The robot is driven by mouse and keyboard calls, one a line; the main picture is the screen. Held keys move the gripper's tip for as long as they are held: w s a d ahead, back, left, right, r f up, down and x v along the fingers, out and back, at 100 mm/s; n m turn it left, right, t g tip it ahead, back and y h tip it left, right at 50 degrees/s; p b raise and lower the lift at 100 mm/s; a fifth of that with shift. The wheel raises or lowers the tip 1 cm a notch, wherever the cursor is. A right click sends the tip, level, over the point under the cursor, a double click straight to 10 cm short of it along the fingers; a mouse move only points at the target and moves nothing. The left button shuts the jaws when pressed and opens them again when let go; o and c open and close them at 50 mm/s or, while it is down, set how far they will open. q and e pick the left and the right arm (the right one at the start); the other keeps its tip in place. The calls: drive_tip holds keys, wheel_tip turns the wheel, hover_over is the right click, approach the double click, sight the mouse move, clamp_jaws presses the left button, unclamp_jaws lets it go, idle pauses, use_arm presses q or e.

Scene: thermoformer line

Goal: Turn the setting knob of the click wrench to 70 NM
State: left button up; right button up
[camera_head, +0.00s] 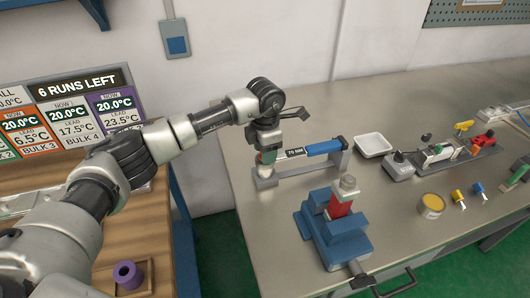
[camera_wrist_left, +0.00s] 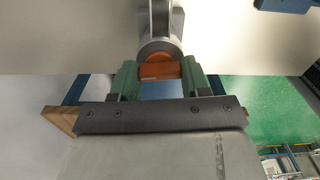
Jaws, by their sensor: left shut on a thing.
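The click wrench lies level on a grey stand (camera_head: 265,182) at the left part of the steel bench, its blue handle (camera_head: 323,148) pointing right. A dark label (camera_head: 295,153) on it shows a number and NM, but the first digit is too small to read surely. My left gripper (camera_head: 267,155) reaches down at the wrench's left end. In the left wrist view, its green fingers (camera_wrist_left: 159,80) are shut on the orange setting knob (camera_wrist_left: 160,71), one on each side. The grey round wrench body (camera_wrist_left: 160,48) is just beyond the knob. My right gripper is not in view.
A blue vise-like fixture (camera_head: 338,235) with a red block stands in front of the wrench. A white tray (camera_head: 373,145), a yellow tin (camera_head: 431,206) and small tools are to the right. A wooden table with a purple ring (camera_head: 128,275) is at left.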

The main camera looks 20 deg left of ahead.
use_arm(q)
drive_tip(key=shift+n+b, duration=0.35)
drive_tip(key=shift+n, duration=0.85)
drive_tip(key=o, duration=0.9)
wheel_tip(320, 180, up, 11)
drive_tip(key=shift+f+b, duration=0.1)
drive_tip(key=shift+b, duration=1.1)
